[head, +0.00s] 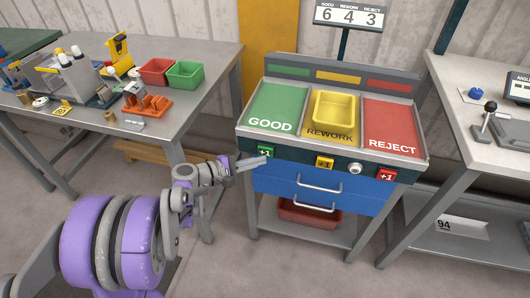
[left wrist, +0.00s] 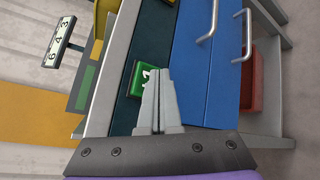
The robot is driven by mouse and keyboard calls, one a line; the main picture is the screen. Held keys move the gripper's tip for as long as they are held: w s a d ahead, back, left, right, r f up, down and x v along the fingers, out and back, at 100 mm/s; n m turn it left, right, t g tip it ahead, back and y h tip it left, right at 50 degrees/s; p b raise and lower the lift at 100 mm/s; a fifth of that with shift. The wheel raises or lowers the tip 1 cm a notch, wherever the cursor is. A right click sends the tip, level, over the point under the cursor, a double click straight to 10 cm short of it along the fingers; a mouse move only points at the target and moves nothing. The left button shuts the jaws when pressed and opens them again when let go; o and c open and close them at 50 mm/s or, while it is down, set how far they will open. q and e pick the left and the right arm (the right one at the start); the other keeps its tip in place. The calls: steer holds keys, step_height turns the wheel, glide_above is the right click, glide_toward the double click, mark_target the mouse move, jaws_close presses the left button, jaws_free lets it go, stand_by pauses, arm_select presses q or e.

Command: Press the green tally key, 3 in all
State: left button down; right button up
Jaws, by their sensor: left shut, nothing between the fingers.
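The green tally key (head: 265,152), marked +1, sits on the dark front strip of the sorting stand below the GOOD bay. It also shows in the left wrist view (left wrist: 137,76), partly behind the fingertips. My left gripper (head: 264,161) is shut and empty, its tips close to the lower edge of the green key. I cannot tell whether they touch it. The tally display (head: 348,16) reads GOOD 6, REWORK 4, REJECT 3. My right gripper is not in view.
The yellow key (head: 325,163), a round white knob (head: 355,169) and the red key (head: 386,175) share the strip. Blue drawers (head: 300,186) with silver handles lie below. A cluttered workbench (head: 200,62) stands left, another table (head: 460,85) right.

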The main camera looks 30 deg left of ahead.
arm_select(q)
steer(key=shift+s, duration=0.1)
steer(key=s, duration=0.2)
steer(key=s+d, duration=0.1)
steer(key=s, duration=0.1)
steer(key=shift+s, duration=0.35)
steer(key=shift+d, duration=0.1)
stand_by(0.5)
